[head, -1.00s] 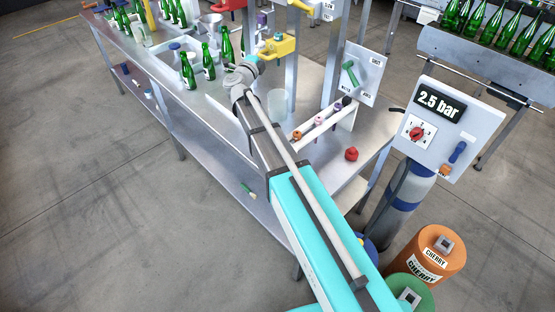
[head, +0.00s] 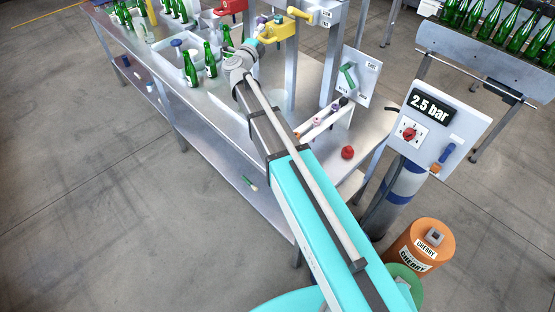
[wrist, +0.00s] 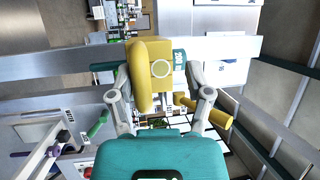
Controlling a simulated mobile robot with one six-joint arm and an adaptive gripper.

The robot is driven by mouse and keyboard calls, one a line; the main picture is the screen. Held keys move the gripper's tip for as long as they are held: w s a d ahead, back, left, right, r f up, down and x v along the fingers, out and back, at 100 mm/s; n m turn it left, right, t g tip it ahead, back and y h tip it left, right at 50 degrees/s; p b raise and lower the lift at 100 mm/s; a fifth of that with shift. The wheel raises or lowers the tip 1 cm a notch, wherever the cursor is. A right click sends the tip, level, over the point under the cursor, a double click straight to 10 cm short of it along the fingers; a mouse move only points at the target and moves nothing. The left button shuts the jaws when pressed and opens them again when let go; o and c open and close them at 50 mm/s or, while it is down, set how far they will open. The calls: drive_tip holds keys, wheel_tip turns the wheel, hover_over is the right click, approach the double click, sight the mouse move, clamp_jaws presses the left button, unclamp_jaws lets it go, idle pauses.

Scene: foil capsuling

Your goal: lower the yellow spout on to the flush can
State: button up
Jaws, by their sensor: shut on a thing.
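The yellow spout (head: 270,32) is at the upper middle of the head view, by the grey frame posts. In the wrist view the yellow spout (wrist: 150,65) fills the space between my fingers, its rounded side left and a stub sticking out low right. My gripper (wrist: 161,88) is shut on it; in the head view my gripper (head: 254,43) is small and partly hidden by my wrist.
Green bottles (head: 190,68) stand on the bench left of my arm. A panel with a green lever (head: 348,76) is to the right, with a red knob (head: 347,152) in front. A gauge panel (head: 431,117) and an orange drum (head: 420,250) stand right of the bench.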

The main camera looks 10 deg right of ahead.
drive_tip(key=b+v, duration=0.3)
drive_tip(key=v, duration=1.1)
drive_tip(key=shift+w+a+f+n+t+y+b, duration=0.8)
drive_tip(key=shift+a+f+n+t+y+b, duration=0.9)
drive_tip(key=shift+n+y, duration=4.15)
drive_tip(key=s+d+f+n+g+y+b, duration=0.1)
drive_tip(key=s+f+n+g+y+b, duration=0.1)
drive_tip(key=s+f+n+g, duration=0.3)
drive_tip(key=f+n+g+y+b, duration=0.1)
drive_tip(key=f+n+g, duration=0.1)
drive_tip(key=f, duration=0.5)
drive_tip(key=s+d+f+n+g+y+b, duration=0.1)
drive_tip(key=s+f+n+g+y+b, duration=0.1)
drive_tip(key=s+f+n+g, duration=0.3)
drive_tip(key=shift+s+d+f+n+g+h+b, duration=0.1)
drive_tip(key=shift+s+d+f+g+h+b, duration=0.45)
drive_tip(key=shift+s+d+f, duration=1.15)
drive_tip(key=shift+s+d+f+n+g+h+b, duration=0.1)
drive_tip(key=shift+s+d+f+g+h+b, duration=0.15)
drive_tip(key=shift+s+d+f+g+h, duration=1)
drive_tip(key=shift+s+d+f+n+g+h+b, duration=0.15)
drive_tip(key=shift+s+d+f+g+b, duration=0.25)
drive_tip(key=shift+s+d+f, duration=1.65)
drive_tip(key=shift+w+a+f, duration=0.25)
drive_tip(key=shift+w+f, duration=0.3)
drive_tip(key=shift+w, duration=0.1)
